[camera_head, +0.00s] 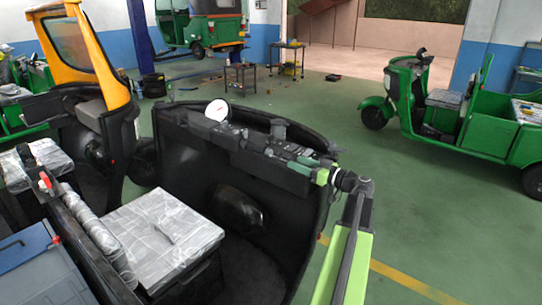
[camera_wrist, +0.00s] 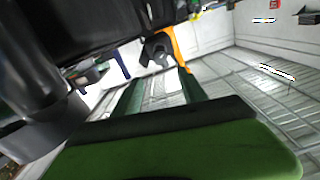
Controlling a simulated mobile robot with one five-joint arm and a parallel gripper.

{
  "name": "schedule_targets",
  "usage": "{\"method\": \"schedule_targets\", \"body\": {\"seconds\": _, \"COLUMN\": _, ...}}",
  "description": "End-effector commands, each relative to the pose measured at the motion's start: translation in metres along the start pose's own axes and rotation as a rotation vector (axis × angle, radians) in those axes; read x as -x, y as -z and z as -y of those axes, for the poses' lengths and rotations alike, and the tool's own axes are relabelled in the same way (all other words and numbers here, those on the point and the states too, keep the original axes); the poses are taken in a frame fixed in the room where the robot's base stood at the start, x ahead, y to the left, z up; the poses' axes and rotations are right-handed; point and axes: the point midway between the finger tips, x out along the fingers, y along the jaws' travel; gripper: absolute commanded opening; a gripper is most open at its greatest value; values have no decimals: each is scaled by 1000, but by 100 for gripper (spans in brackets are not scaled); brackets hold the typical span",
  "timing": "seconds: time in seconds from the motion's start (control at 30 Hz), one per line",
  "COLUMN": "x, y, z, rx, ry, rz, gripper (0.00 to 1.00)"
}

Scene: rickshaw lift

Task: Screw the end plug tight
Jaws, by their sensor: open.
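My gripper (camera_head: 326,174) is at the right end of the dark dashboard and handlebar assembly (camera_head: 245,145) of a black rickshaw body in the head view. In the wrist view, its two dark green fingers (camera_wrist: 161,80) stand apart, with nothing seen clamped between them. A dark, rounded piece (camera_wrist: 157,50) beside an orange strip shows beyond the fingertips; I cannot tell whether it is the end plug. I cannot make out the end plug for certain in either view. My gripper and wrist cover part of the bar's end in the head view.
A white round gauge (camera_head: 217,110) stands on the dashboard. A wrapped seat (camera_head: 162,240) lies below left. A large black cylinder (camera_wrist: 28,65) is close at the left in the wrist view. A green rickshaw (camera_head: 450,110) stands behind right, with open floor (camera_head: 430,215) before it.

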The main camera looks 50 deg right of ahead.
Motion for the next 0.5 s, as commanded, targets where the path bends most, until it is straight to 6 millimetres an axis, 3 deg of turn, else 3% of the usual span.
{"method": "schedule_targets", "body": {"seconds": 0.3, "x": -82, "y": 0, "z": -1, "rx": -1, "ry": 3, "rz": 1, "gripper": 50}}
{"method": "schedule_targets", "body": {"seconds": 0.5, "x": -116, "y": 0, "z": -1, "rx": -1, "ry": 1, "rz": 1, "gripper": 50}}
